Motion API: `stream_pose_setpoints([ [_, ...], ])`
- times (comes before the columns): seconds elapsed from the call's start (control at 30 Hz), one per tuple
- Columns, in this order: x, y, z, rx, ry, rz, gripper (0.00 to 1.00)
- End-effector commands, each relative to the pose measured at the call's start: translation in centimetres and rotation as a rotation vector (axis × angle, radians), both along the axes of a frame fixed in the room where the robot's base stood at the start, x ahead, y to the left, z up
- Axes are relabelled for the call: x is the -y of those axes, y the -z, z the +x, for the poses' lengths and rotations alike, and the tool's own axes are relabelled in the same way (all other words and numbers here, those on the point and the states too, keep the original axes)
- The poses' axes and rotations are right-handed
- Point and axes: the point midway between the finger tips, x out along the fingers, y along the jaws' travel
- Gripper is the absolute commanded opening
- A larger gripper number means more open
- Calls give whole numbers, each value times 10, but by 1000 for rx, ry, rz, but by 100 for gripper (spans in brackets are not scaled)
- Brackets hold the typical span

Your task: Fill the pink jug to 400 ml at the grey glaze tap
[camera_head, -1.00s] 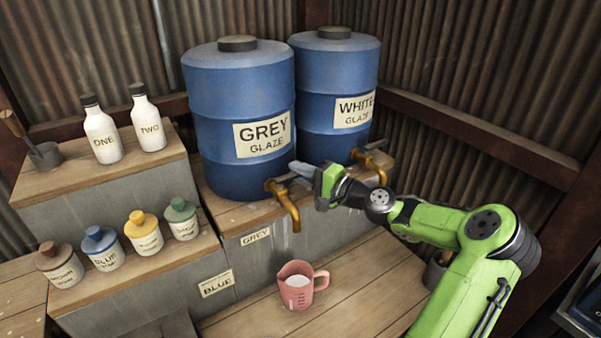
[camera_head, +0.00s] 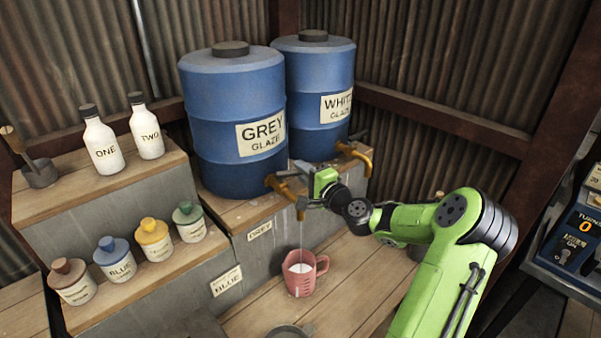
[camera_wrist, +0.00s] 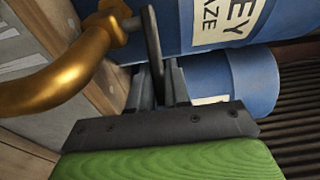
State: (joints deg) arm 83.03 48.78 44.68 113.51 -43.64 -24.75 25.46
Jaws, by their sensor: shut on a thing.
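The pink jug (camera_head: 302,284) stands upright on the wooden bench below the grey glaze tap (camera_head: 283,188), its handle to the right. Pale liquid shows inside; I cannot read its level against the marks. A thin pale stream (camera_head: 301,238) runs from the spout into the jug. The brass tap also shows in the wrist view (camera_wrist: 45,88). My gripper (camera_head: 305,170) is at the tap, shut on its dark lever (camera_wrist: 153,50), which stands between the fingers in the wrist view. The grey glaze barrel (camera_head: 225,110) is behind the tap.
The white glaze barrel (camera_head: 318,75) and its tap (camera_head: 355,152) are to the right. Lidded jars (camera_head: 117,262) and white bottles (camera_head: 101,142) stand on steps at left. A round grey object (camera_head: 290,331) lies at the front. A machine with a display (camera_head: 585,227) is far right.

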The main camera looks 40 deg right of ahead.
Motion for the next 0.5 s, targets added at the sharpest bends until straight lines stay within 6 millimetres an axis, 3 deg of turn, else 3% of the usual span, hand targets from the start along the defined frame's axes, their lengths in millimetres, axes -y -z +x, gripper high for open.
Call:
stream_pose_setpoints([
  [0.5, 0, 1, -1, -3, 36, 1, 0],
])
